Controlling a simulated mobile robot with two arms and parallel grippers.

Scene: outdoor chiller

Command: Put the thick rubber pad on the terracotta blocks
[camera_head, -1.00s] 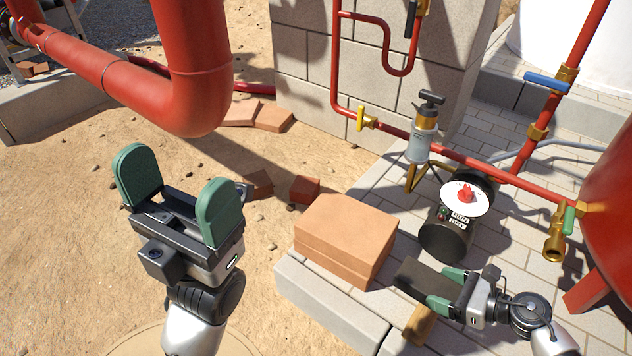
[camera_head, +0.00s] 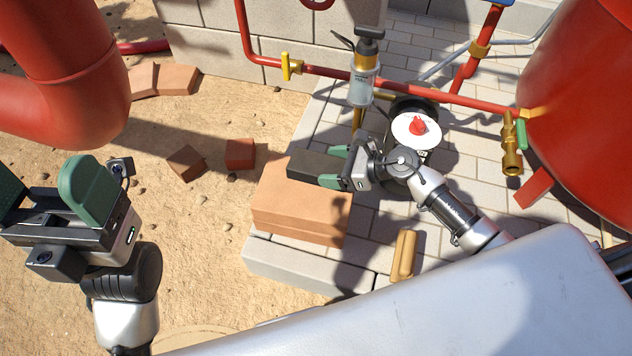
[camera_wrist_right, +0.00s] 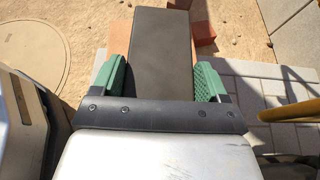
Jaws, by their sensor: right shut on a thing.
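The thick rubber pad (camera_head: 310,167) is a dark, flat rectangular block. My right gripper (camera_head: 338,168) is shut on its right end and holds it over the far part of the terracotta blocks (camera_head: 298,210). The blocks are orange-brown and stacked on a pale stone ledge. I cannot tell whether the pad touches them. In the right wrist view the pad (camera_wrist_right: 161,50) reaches forward from between the green fingers, with terracotta (camera_wrist_right: 203,35) partly showing beneath it. My left gripper (camera_head: 45,195) is open and empty over the sand at the left.
A black unit with a white dial and red knob (camera_head: 416,128) stands just behind my right gripper. Red pipes with a yellow valve handle (camera_head: 288,66) run behind the blocks. A tan block (camera_head: 404,255) lies on the paving. Loose bricks (camera_head: 240,153) lie on the sand.

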